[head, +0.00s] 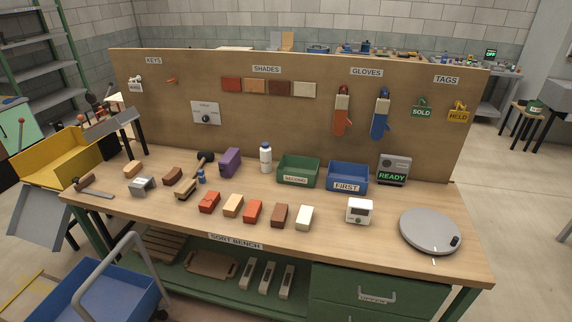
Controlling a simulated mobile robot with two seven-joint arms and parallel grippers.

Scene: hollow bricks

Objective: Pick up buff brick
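A buff brick (233,205) lies on the wooden sort bench (375,245), second from the left in a front row of bricks. A red brick (208,202) is on its left and an orange-red brick (253,211) on its right. A brown brick (280,214) and a cream brick (304,217) follow to the right. Another tan block (132,168) lies at the bench's left back, near a dark brown block (173,176). Neither of my grippers shows in the head view.
Behind the row stand a green bin (298,171), a blue bin labelled FIRST (347,178), a white bottle (265,157) and a purple object (229,162). A small white device (359,210) and a round grey disc (430,231) sit right. The bench front before the bricks is clear.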

